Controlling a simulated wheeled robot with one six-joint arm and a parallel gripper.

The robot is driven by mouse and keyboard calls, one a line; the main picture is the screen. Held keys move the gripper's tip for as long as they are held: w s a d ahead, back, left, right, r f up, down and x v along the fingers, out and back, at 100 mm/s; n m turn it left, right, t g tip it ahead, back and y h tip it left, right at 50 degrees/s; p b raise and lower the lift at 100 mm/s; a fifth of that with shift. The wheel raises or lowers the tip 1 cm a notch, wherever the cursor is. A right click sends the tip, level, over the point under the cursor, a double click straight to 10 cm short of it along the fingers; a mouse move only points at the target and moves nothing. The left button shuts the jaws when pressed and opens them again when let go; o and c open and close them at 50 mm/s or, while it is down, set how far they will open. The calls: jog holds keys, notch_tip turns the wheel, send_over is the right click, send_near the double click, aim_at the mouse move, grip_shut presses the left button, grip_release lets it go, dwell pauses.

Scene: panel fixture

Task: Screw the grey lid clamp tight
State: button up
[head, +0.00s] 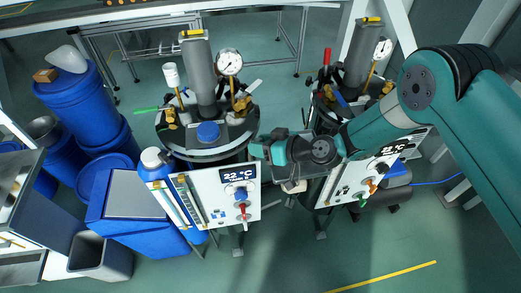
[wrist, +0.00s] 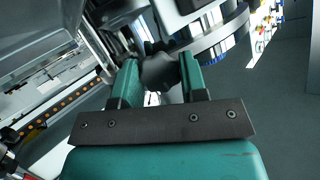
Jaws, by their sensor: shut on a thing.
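My gripper (head: 262,149) is at the right edge of the left vessel's lid (head: 215,152) in the head view. In the wrist view, my gripper (wrist: 160,80) has its two green fingers closed around a dark grey knob (wrist: 158,70), which appears to be the lid clamp's. The knob sits beside the shiny lid rim (wrist: 222,33). In the head view the knob is hidden by my gripper. How tight the clamp is cannot be told.
A white panel (head: 215,205) reading 22 °C stands in front of the left vessel. The lid carries a gauge (head: 229,62), a grey column (head: 198,75) and a blue cap (head: 208,131). A second vessel with a panel (head: 385,165) stands close at right. Blue drums (head: 80,100) stand left.

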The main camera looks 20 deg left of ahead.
jog(key=shift+w+f+m+g+y+b, duration=0.1)
jog(key=shift+m+g+y+b, duration=0.45)
jog(key=shift+m+b, duration=1.1)
jog(key=shift+f+m+g+y+b, duration=0.1)
jog(key=shift+m+g+y+b, duration=0.5)
jog(key=shift+b, duration=1.65)
jog(key=shift+r+m+g, duration=0.15)
jog(key=shift+m+g, duration=0.2)
jog(key=shift+m, duration=0.1)
jog(key=o, duration=0.9)
jog(key=v, duration=0.5)
jog(key=b+v, duration=0.1)
jog(key=v, duration=0.5)
jog(key=b+v, duration=0.1)
jog(key=v, duration=0.5)
jog(key=shift+d+r, duration=0.2)
jog(key=shift+r, duration=0.15)
